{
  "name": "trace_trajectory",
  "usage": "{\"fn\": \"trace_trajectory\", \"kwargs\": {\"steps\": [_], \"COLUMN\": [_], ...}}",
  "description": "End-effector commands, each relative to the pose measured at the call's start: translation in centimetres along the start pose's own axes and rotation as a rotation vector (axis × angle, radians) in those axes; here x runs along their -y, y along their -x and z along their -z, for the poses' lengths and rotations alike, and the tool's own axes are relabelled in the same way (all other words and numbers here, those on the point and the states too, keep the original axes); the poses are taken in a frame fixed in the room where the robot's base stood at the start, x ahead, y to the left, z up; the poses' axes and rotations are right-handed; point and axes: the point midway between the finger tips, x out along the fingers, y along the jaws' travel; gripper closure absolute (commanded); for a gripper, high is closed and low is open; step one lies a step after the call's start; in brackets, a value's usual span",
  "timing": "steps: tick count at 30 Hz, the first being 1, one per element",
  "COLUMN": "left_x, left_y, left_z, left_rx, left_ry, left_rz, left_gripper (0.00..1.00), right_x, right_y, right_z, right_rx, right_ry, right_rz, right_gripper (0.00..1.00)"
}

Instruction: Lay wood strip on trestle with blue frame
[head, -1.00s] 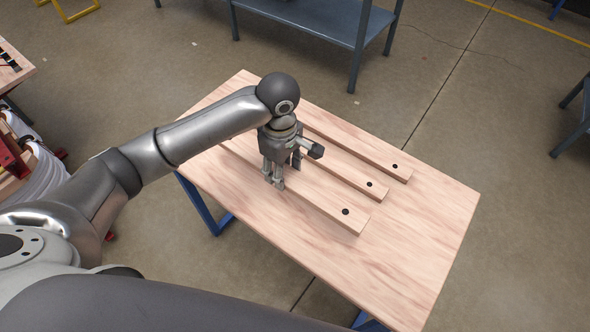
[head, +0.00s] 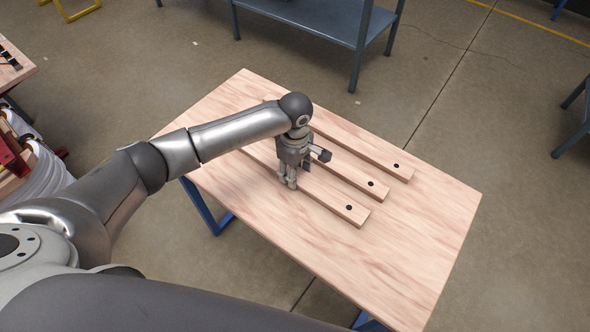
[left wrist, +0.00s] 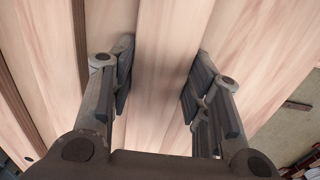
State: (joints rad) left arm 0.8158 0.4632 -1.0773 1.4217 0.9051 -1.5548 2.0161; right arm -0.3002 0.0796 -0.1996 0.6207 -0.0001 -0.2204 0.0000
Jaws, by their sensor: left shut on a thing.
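Three pale wood strips lie side by side on a wood-topped table (head: 410,260) with blue legs (head: 205,208). Each strip has a dark round mark near its right end. My left gripper (head: 291,180) is shut on the nearest wood strip (head: 333,200), around its middle. In the left wrist view my left gripper (left wrist: 162,85) has a finger along each side of that strip (left wrist: 168,25). The middle strip (head: 350,176) and the far strip (head: 370,155) lie behind it. I cannot tell whether the held strip is clear of the tabletop. My right gripper is not in view.
A grey-blue shelf unit (head: 300,20) stands behind the table. Part of a yellow frame (head: 72,14) shows at the top left. Another wooden bench (head: 12,68) and white rolls (head: 45,175) stand at the left. The table's right end is bare.

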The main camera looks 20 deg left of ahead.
Motion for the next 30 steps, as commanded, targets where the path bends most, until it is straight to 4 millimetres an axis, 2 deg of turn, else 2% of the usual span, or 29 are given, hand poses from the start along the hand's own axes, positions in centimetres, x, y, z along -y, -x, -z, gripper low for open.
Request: {"fn": "trace_trajectory", "kwargs": {"steps": [9, 10, 15, 26, 30], "left_x": [-0.1, 0.0, 0.0, -0.1, -0.1], "left_y": [-0.1, -0.2, -0.2, 0.0, 1.8], "left_z": [-0.1, 0.0, 0.0, 0.0, 0.0], "left_rx": [0.001, 0.001, 0.000, -0.001, 0.000], "left_ry": [-0.001, -0.001, -0.001, 0.000, -0.001], "left_rz": [-0.002, 0.000, -0.001, -0.002, -0.005], "left_gripper": [0.94, 0.54, 0.34, 0.34, 0.34], "right_x": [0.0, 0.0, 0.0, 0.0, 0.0], "right_y": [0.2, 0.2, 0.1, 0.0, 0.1], "right_z": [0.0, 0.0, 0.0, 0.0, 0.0], "right_rx": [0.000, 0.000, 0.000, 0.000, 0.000], "right_ry": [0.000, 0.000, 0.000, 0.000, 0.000], "right_rz": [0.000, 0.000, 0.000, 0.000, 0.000], "right_gripper": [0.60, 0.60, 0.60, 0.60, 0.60]}}
